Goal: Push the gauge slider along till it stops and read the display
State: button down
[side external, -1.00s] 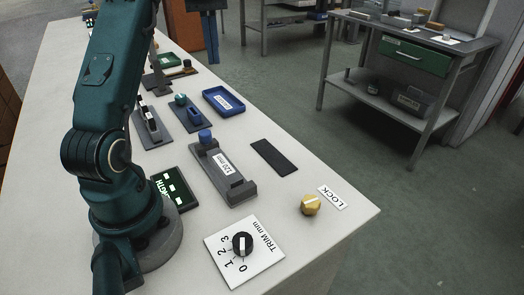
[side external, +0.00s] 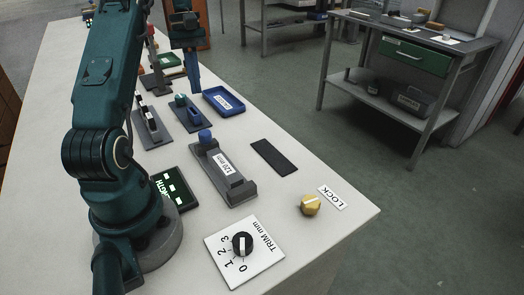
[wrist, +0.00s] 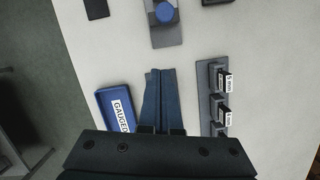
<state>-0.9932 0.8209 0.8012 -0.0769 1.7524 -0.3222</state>
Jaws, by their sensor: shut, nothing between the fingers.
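The gauge (side external: 223,172) is a long grey fixture on the bench with a "120 mm" label. A blue knob (side external: 205,136) stands at its far end; in the wrist view this knob (wrist: 164,12) is at the top edge. The display (side external: 173,190) is a dark panel with lit marks beside my base, partly hidden by my arm; its reading is not legible. My gripper (side external: 196,88) is shut and empty, pointing down beyond the gauge, apart from the knob. In the wrist view its fingers (wrist: 160,73) are together.
A blue "GAUGED" tray (side external: 223,101) and a grey fixture with a green knob (side external: 181,99) lie near my gripper. A rack of dark pieces (side external: 148,126) stands left. A black strip (side external: 273,158), yellow LOCK knob (side external: 311,205) and TRIM dial (side external: 242,244) are nearer.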

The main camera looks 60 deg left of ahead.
aim_at(206, 142)
jog(key=x, duration=0.7)
jog(key=shift+f, duration=0.1)
jog(key=shift+d+f, duration=0.15)
jog(key=shift+d, duration=0.2)
jog(key=shift+s+d, duration=0.25)
jog(key=shift+d, duration=0.55)
jog(key=shift+s+d, duration=0.25)
jog(key=shift+d, duration=0.55)
